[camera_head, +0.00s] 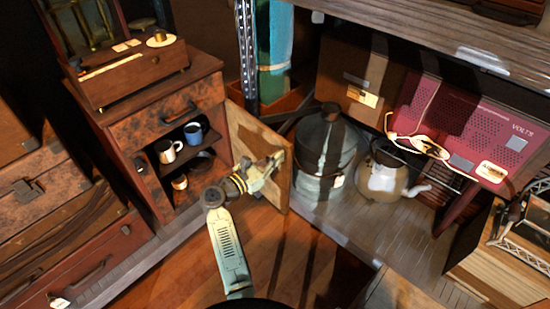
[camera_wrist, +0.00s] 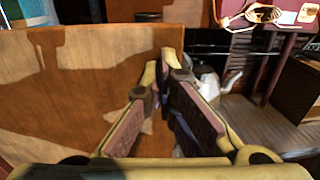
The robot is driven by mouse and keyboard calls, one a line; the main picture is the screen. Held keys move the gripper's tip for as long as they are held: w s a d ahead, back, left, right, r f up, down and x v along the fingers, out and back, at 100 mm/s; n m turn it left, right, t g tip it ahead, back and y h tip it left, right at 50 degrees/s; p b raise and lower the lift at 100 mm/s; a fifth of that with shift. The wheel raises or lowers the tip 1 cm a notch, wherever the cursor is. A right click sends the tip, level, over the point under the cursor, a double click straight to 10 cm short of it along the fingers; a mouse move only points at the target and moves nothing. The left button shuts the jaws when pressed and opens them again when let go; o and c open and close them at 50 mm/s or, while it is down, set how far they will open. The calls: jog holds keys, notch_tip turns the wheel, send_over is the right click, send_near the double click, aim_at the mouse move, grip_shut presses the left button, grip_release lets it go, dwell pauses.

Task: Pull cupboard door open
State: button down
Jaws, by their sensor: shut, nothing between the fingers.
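The wooden cupboard (camera_head: 208,68) stands at the left in the head view, its lower compartment exposed. Its door (camera_head: 245,132) stands swung wide open to the right, with the pale inner face toward me. In the wrist view the door (camera_wrist: 60,110) fills the left half, as a broad brown panel. My gripper (camera_head: 276,160) is at the door's inner face, near its free edge. In the wrist view my gripper's fingertips (camera_wrist: 164,66) are together with nothing between them, in front of the panel near its right edge. I cannot tell whether they touch it.
Inside the cupboard are a blue mug (camera_head: 193,133), a pale mug (camera_head: 167,151) and a small pot (camera_head: 180,181). Right of the door stand a metal canister (camera_head: 322,150) and a kettle (camera_head: 384,179) under a shelf. The wooden floor (camera_head: 270,255) in front is largely clear.

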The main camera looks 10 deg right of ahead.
jog(key=b+x, duration=0.3)
jog(key=x, duration=0.5)
jog(key=shift+w+d, duration=0.15)
jog(key=shift+d, duration=0.1)
jog(key=shift+f, duration=0.1)
